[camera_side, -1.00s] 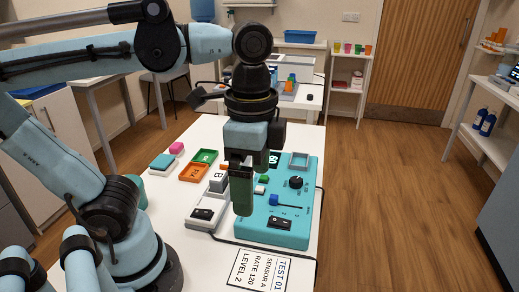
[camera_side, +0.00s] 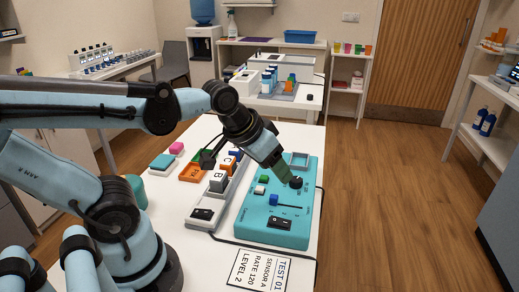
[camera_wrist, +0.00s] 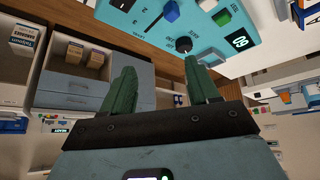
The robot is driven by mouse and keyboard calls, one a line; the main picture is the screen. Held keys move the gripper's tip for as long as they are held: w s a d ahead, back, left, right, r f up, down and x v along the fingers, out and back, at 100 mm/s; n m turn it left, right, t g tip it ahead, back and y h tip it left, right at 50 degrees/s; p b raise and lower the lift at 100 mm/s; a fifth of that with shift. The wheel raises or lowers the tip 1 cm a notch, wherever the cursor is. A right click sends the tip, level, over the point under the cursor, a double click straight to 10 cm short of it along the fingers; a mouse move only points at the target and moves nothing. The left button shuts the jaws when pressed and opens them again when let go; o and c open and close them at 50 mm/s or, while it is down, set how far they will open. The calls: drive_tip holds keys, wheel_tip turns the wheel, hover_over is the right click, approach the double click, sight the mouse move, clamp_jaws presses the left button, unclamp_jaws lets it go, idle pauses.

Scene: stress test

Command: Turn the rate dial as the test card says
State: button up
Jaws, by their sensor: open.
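The black round rate dial (camera_side: 297,182) is on the right side of the teal panel (camera_side: 308,215). In the wrist view the dial (camera_wrist: 184,44) shows just beyond my right fingertip. My gripper (camera_side: 287,174) is tilted toward the dial, its green fingers apart and empty. In the wrist view my gripper (camera_wrist: 160,68) is open; whether a finger touches the dial I cannot tell. A dark display (camera_wrist: 239,41) near the dial shows white digits, apparently 60 upside down. The white test card (camera_side: 259,270) reads TEST 01, SENSOR A, RATE 120, LEVEL 2.
The panel also has a blue slider knob (camera_side: 273,199), a green button (camera_side: 264,179) and a black rocker switch (camera_side: 279,223). A cable runs along the panel's right side.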

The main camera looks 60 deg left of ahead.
drive_tip(key=w+a+r+n+g, duration=0.2)
drive_tip(key=w+r+n+g, duration=0.15)
drive_tip(key=w, duration=0.25)
drive_tip(key=n+g, duration=0.3)
drive_tip(key=n, duration=0.2)
approach(296, 179)
drive_tip(key=shift+m, duration=0.25)
wheel_tip(296, 179, down, 9)
drive_tip(key=shift+r, duration=0.15)
drive_tip(key=c, duration=1)
drive_tip(key=shift+c, duration=0.2)
